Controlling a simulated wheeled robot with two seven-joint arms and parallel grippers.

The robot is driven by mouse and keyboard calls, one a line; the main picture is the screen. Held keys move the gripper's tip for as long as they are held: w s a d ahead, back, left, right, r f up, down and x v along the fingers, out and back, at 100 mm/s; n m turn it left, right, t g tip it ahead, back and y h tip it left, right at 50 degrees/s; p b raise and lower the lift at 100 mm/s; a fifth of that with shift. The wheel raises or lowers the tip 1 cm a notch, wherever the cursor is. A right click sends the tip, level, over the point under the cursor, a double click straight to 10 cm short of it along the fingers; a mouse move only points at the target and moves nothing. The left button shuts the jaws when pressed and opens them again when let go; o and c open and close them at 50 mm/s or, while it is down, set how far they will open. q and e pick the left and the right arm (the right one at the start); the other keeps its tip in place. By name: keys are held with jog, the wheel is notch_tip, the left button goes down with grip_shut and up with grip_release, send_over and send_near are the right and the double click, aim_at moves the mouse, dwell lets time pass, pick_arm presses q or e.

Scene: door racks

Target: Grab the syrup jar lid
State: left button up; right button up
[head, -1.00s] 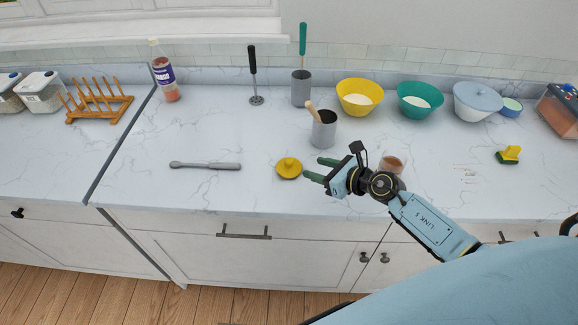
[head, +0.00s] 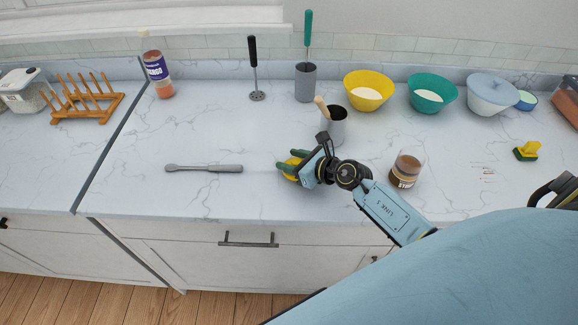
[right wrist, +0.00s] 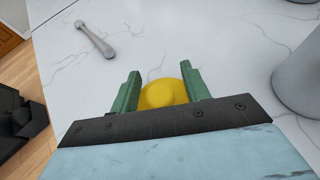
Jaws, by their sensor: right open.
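The yellow lid (head: 287,170) lies on the counter, partly covered by my right gripper (head: 287,164) in the head view. In the right wrist view the lid (right wrist: 163,94) sits between the two green fingers of my right gripper (right wrist: 161,88). The fingers stand open on either side of it; contact is not clear. The syrup jar (head: 404,172), clear with brown content and a dark label, stands without a lid to the right of my right wrist. My left gripper is not in view.
A grey-handled tool (head: 204,169) lies left of the lid. A grey cup (head: 338,122) with a wooden-handled utensil stands just behind my gripper. Bowls (head: 369,78) line the back. A yellow-green sponge (head: 527,151) lies at right.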

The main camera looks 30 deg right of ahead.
jog(key=shift+w+a+f, duration=0.1)
jog(key=shift+w+f, duration=0.05)
jog(key=shift+w, duration=0.15)
jog(key=shift+s, duration=0.2)
jog(key=shift+c, duration=0.3)
jog(key=shift+s+r, duration=0.1)
jog(key=shift+r, duration=0.1)
jog(key=shift+c, duration=1.2)
jog(key=shift+f, duration=0.1)
grip_shut()
